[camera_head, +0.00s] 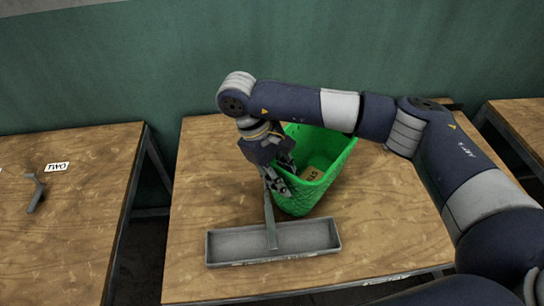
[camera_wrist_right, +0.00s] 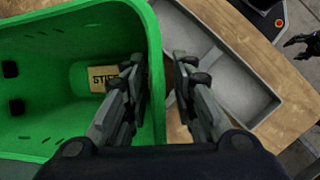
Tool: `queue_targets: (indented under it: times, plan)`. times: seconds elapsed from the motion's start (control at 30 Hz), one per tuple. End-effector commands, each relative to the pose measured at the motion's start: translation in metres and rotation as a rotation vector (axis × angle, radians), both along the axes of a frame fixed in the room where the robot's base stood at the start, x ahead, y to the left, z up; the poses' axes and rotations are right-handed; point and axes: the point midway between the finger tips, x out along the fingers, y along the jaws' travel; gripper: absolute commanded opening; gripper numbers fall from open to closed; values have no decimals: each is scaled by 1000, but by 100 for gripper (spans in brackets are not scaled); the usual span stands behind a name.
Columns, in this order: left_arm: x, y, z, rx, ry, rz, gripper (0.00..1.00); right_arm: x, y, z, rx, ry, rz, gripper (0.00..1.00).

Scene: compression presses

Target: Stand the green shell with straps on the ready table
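The green shell (camera_head: 322,158) is an open, basket-like bin with textured walls, on the middle wooden table. It also shows in the right wrist view (camera_wrist_right: 60,30), with dark patches, possibly straps, on its inner wall. A tan card (camera_wrist_right: 103,78) inside it reads "STIFF" or similar. My right gripper (camera_head: 278,180) is at the shell's near left wall. In the wrist view its fingers (camera_wrist_right: 158,90) are apart, one inside the shell and one outside, with the wall between; a firm grip is not visible. A dark gripper, probably my left (camera_wrist_right: 300,45), shows small at the upper right.
A shallow grey tray (camera_head: 225,246) with an upright-looking bar lies just in front of the shell. The left table (camera_head: 70,230) carries a "TWO" label (camera_head: 57,166) and a small grey hook-like part (camera_head: 36,194). Another table (camera_head: 525,125) stands at right. The middle table's right side is clear.

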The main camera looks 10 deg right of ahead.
Motion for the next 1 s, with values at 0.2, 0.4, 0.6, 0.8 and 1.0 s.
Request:
queue_targets:
  times: [0.2,0.4,0.6,0.8,1.0]
  plan:
    - [0,0,-14,0,0,0,54,10,13,33,-1,-7,1,25]
    - [0,1,-22,1,0,0,54,16,23,62,0,-5,0,25]
    - [-1,1,-25,1,2,0,54,19,29,79,0,-2,0,25]
    - [-1,1,-25,2,3,0,54,20,31,84,0,-1,-1,25]
    - [-2,1,-25,1,3,0,54,20,31,84,0,0,-1,25]
